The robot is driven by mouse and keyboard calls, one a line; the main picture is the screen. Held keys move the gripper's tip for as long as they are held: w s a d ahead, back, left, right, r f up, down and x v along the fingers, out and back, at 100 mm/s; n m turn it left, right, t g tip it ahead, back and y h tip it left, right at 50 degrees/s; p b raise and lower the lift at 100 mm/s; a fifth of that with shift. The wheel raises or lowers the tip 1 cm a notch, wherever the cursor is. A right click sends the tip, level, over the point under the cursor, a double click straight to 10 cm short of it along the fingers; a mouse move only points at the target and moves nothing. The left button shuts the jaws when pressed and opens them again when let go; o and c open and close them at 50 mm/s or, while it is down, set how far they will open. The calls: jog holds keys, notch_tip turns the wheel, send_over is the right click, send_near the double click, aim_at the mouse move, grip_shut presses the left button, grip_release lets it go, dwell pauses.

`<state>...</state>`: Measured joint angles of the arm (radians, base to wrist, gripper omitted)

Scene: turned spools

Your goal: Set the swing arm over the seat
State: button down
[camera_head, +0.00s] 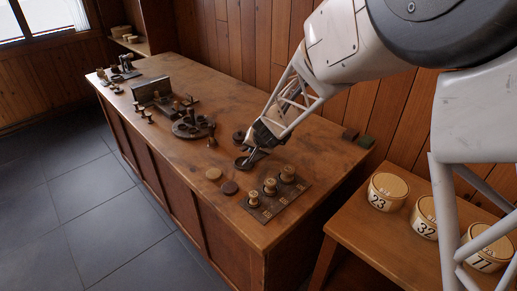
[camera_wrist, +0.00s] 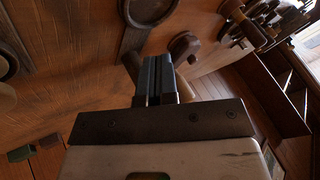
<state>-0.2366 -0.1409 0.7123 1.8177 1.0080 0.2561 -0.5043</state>
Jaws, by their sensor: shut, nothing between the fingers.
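My gripper (camera_head: 250,156) is shut and empty, low over the middle of the bench in the head view. In the wrist view its fingers (camera_wrist: 155,78) are together. A dark round dish-like piece (camera_head: 242,164) lies just below and beside the fingertips. The wrist view shows a dark rimmed disc (camera_wrist: 150,10) with a flat strip running from it toward the fingers. I cannot tell which part is the swing arm and which is the seat, or whether the fingers touch anything. A brown rounded knob (camera_wrist: 185,45) shows just beyond the fingers.
A dark ring (camera_head: 239,136) lies behind. An upright peg (camera_head: 212,135) and a round holder (camera_head: 190,128) stand left. Numbered tubs (camera_head: 387,192) stand on a side table.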

jog(key=shift+w+a, duration=0.15)
jog(key=shift+a, duration=0.15)
dwell(0.5)
dwell(0.3)
jog(key=shift+s+d, duration=1.4)
jog(key=shift+s, duration=0.05)
jog(key=s+r, duration=0.6)
jog(key=r, duration=0.2)
jog(key=shift+d, duration=0.25)
